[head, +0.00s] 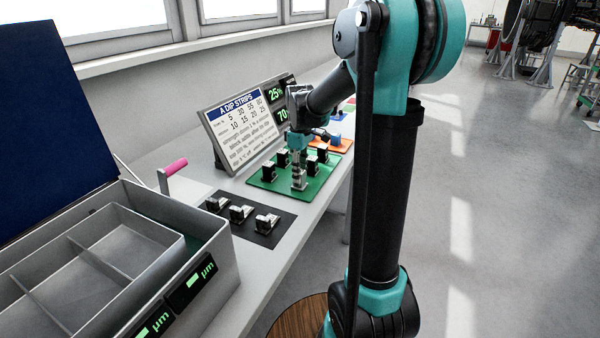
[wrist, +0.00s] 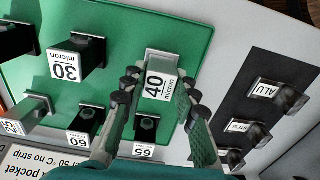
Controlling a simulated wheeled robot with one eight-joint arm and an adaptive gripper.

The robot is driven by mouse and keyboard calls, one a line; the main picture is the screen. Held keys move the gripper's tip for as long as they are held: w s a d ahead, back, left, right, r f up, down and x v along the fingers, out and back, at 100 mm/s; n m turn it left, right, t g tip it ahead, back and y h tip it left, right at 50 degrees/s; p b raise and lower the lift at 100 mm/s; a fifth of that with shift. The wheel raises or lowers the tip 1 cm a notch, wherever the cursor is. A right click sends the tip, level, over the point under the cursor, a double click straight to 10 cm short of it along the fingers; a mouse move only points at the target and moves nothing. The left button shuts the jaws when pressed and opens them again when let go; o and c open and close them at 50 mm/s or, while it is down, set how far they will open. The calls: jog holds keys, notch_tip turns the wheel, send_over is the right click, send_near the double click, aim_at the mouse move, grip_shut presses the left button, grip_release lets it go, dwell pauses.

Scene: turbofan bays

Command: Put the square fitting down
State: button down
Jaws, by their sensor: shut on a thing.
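My gripper (wrist: 157,100) is shut on a square fitting labelled "40 micron" (wrist: 158,84), with one finger along each side of it. In the head view my gripper (head: 298,172) points down over the front part of the green mat (head: 272,187). The held fitting (head: 299,185) shows there at the fingertips, upright and low over the mat. I cannot tell whether its base touches the mat. Similar dark blocks stand on the mat, among them one labelled 30 (wrist: 72,60), one labelled 60 (wrist: 84,128) and one labelled 65 (wrist: 146,130).
A black mat (head: 265,240) with three metal pieces, two marked ALU (wrist: 285,97) and STEEL (wrist: 248,130), lies nearby. A sign (head: 240,127) stands behind the green mat. A grey divided box (head: 215,270) with a blue lid and a pink-handled tool (head: 173,167) are to the left.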

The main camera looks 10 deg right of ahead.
jog(key=shift+f, duration=0.1)
jog(key=c, duration=1.2)
grip_release()
notch_tip(320, 180, up, 12)
jog(key=shift+r, duration=0.15)
